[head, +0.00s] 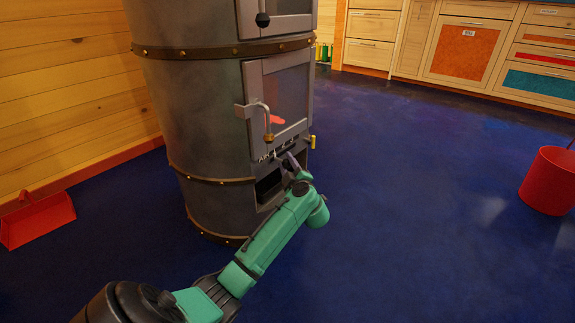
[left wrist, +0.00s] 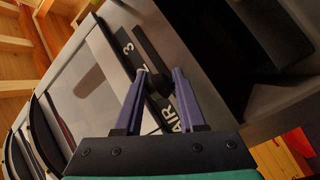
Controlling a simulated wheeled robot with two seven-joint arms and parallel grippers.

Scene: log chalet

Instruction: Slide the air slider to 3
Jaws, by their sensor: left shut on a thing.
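The round grey stove (head: 205,115) stands left of centre in the head view. Its air scale (head: 272,154) is a strip below the glass door. In the left wrist view the scale (left wrist: 127,48) shows "AIR" at the lower end and "3" at the upper end. The black slider knob (left wrist: 160,83) sits short of the 3, near a partly covered figure that looks like 2. My left gripper (head: 291,162) is shut on the knob. Its purple fingers (left wrist: 161,74) lie on either side of it and hide part of the scale. My right gripper is not in view.
The stove door's handle (head: 267,118) hangs above my left gripper. A dark open compartment (head: 268,187) lies below the scale. A red dustpan (head: 38,221) lies at left and a red bucket (head: 548,180) stands at right. The blue floor (head: 420,200) between is clear.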

